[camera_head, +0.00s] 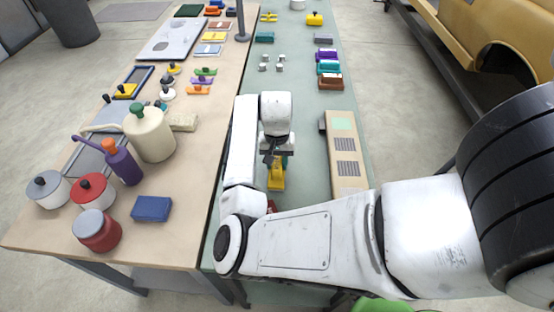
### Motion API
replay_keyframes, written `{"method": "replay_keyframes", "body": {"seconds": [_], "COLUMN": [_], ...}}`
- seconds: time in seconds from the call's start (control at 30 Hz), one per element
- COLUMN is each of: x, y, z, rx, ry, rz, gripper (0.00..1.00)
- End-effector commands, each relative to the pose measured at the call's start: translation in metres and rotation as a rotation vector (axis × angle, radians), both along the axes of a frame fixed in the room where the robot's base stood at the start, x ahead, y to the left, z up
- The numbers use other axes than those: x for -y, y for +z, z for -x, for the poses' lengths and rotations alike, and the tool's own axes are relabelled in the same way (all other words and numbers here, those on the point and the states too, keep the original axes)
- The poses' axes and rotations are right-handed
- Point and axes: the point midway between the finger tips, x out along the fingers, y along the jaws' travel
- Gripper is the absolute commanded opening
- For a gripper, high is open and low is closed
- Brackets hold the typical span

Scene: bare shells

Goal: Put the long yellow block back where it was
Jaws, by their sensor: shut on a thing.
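The long yellow block (277,181) is below my gripper (275,160), over the green table strip in the middle of the picture. My gripper points down and is shut on the block's upper end. The fingers are small and partly hidden by my wrist. I cannot tell whether the block's lower end touches the green surface (307,100).
A long beige box (342,125) with a green panel stands just right of the block. A small red thing (271,206) shows beside my forearm. The left wooden table holds a cream jug (150,135), pots and a blue block (151,208). Several coloured blocks (329,68) stand farther back.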

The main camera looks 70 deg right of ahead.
Motion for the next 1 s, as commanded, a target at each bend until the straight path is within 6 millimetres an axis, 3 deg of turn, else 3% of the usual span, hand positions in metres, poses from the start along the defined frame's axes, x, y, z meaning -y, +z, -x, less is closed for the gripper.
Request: {"method": "replay_keyframes", "body": {"seconds": [0.23,0.27,0.5,0.8,1.0], "x": [0.000,0.000,0.000,0.000,0.001], "y": [-0.003,-0.003,-0.003,-0.001,0.018], "z": [0.000,0.000,0.001,0.000,0.000], "rx": [-0.001,0.000,-0.001,0.000,0.000], "ry": [0.001,0.001,0.000,0.000,-0.001], "rz": [0.000,0.000,-0.001,0.000,0.002], "gripper": [0.14,0.40,0.63,0.64,0.64]}}
